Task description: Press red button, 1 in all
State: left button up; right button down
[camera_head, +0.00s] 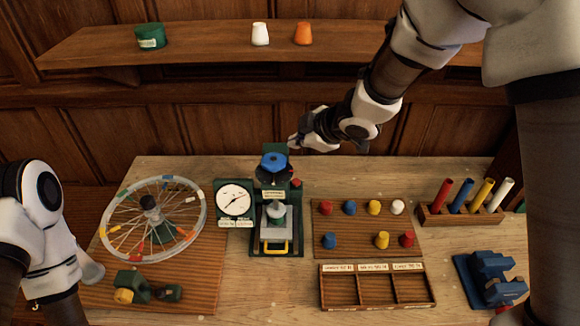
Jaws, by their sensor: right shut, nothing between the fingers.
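A small red button (297,184) sits on the right side of a green press-like device (291,240), beside its blue knob (273,162). My right gripper (294,142) reaches in from the upper right. It is shut and empty, and it appears above and behind the button in the picture, apart from it. Only links of my left arm show at the left edge; its gripper is out of view.
A spoked wheel (199,222) and a round gauge (234,199) stand left of the device. Right of it are a peg board (350,235), a divided wooden tray (376,304), a rack of coloured cylinders (449,217) and a blue vise (490,278). A shelf (200,40) runs behind.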

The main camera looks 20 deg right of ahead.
aim_at(294, 181)
jog(key=f+b, duration=0.8)
jog(key=shift+s, duration=0.3)
jog(key=shift+f+b, duration=0.35)
jog(key=shift+f, duration=0.1)
pick_arm(q)
notch_tip(294, 181, down, 9)
jog(key=shift+s+r, duration=0.2)
pick_arm(e)
jog(key=shift+r, duration=0.1)
pick_arm(q)
jog(key=shift+f, duration=0.3)
pick_arm(e)
jog(key=shift+f, duration=0.45)
pick_arm(q)
jog(key=shift+f+b, duration=0.1)
jog(key=shift+b, duration=0.3)
pick_arm(e)
jog(key=shift+f, duration=0.15)
pick_arm(q)
jog(key=shift+s+f+b, duration=0.15)
jog(key=shift+f+b, duration=0.25)
pick_arm(e)
jog(key=shift+s+f, duration=0.35)
jog(key=shift+f, duration=0.3)
